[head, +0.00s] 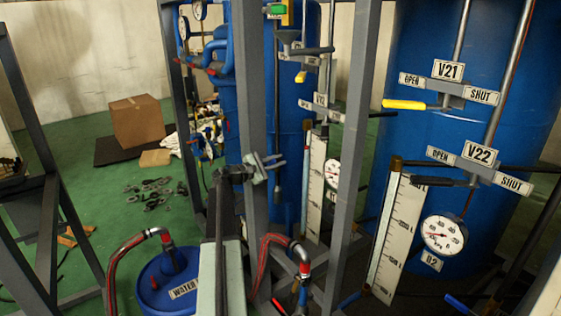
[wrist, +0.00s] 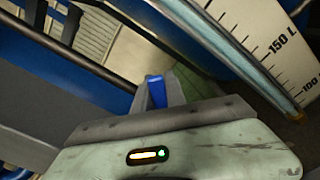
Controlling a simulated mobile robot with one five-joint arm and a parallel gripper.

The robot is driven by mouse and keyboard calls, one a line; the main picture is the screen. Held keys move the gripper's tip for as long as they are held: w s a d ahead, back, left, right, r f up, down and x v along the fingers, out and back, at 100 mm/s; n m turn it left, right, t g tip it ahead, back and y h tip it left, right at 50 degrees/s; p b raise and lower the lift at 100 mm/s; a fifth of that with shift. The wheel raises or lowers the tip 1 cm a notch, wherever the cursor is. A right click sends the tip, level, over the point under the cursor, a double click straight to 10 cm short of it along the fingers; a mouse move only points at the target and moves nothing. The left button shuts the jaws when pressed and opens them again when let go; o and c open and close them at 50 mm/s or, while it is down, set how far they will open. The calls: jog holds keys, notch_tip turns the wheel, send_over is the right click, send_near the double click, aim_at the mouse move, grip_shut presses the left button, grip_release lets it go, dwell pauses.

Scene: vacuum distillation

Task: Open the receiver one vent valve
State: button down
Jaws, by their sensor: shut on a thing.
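My gripper (head: 279,162) is in front of the grey frame post in the head view, left of the receiver one scale (head: 313,190). In the wrist view, my gripper (wrist: 156,88) is shut on a small blue piece (wrist: 156,93); I cannot tell which part it belongs to. The V12 plate (head: 320,100) is right of and above my gripper, its left side partly hidden by valve parts and the post. A yellow-tipped handle (head: 301,76) hangs above it. I cannot tell which handle is the receiver one vent valve.
On the right, a blue tank carries the V21 plate (head: 449,70), the V22 plate (head: 478,153) and a round gauge (head: 444,234). Grey frame posts (head: 357,130) stand close around my arm. A blue water drum (head: 165,280) is at the lower left. The green floor at left holds a cardboard box (head: 137,121).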

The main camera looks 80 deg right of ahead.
aim_at(271, 163)
jog(key=shift+w, duration=0.15)
jog(key=c, duration=1.4)
grip_release()
jog(key=shift+c, duration=0.2)
jog(key=shift+o, duration=0.4)
jog(key=shift+s+d, duration=0.1)
jog(key=shift+s, duration=0.1)
jog(key=v, duration=0.7)
jog(key=shift+w+a, duration=0.3)
jog(key=shift+a, duration=0.05)
